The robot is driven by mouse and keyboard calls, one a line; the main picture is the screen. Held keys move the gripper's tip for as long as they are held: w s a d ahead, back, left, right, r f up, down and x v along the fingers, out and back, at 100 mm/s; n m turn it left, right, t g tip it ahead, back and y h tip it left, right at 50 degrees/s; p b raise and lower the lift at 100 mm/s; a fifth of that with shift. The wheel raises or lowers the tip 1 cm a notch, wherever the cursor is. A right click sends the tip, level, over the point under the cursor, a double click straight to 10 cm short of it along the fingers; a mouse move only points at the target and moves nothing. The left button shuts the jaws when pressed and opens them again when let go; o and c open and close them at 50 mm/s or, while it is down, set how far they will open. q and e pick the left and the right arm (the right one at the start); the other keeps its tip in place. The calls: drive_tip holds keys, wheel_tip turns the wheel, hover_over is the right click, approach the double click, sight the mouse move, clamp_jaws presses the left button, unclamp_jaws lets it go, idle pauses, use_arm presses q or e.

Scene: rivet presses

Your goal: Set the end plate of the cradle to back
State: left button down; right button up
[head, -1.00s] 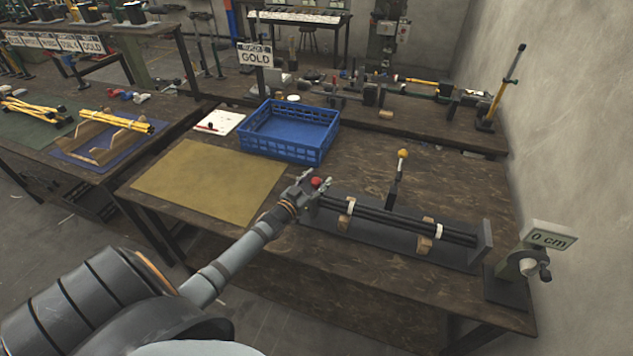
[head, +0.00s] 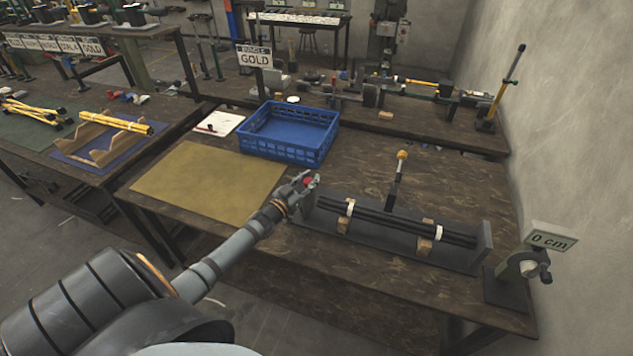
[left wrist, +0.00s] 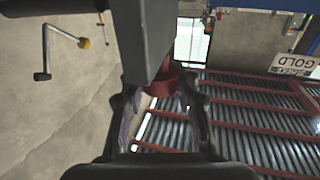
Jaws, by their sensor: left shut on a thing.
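The cradle (head: 375,247) is a long dark grey trough on the front bench at the right. It holds black rods (head: 390,222) lying on wooden supports, with white bands around them. Its end plate (head: 308,205) is at the trough's left end, and a red knob (head: 308,181) shows there. My left gripper (head: 305,184) is shut on the red knob. In the left wrist view the knob (left wrist: 162,82) sits between the fingers, against the grey plate (left wrist: 146,35). A lever with a yellow ball (head: 402,155) stands behind the rods. My right gripper is out of view.
A blue crate (head: 285,155) and a yellow mat (head: 205,180) lie left of the cradle. A stand with a "0 cm" sign (head: 551,237) is at the bench's right end, near the wall. A "GOLD" sign (head: 254,58) stands behind the crate.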

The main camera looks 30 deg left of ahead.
use_arm(q)
drive_tip(key=s+a, duration=0.1)
drive_tip(key=a, duration=0.5)
drive_tip(key=shift+s+a+f+b, duration=0.15)
drive_tip(key=shift+s+f+b, duration=0.1)
drive_tip(key=shift+f+b, duration=0.05)
drive_tip(key=c, duration=1.5)
unclamp_jaws()
drive_tip(key=o, duration=0.5)
drive_tip(key=shift+s+a+r, duration=0.25)
drive_tip(key=shift+s, duration=0.25)
drive_tip(key=shift+o, duration=0.2)
drive_tip(key=s, duration=1.1)
drive_tip(key=shift+s, duration=0.3)
drive_tip(key=shift+a, duration=0.1)
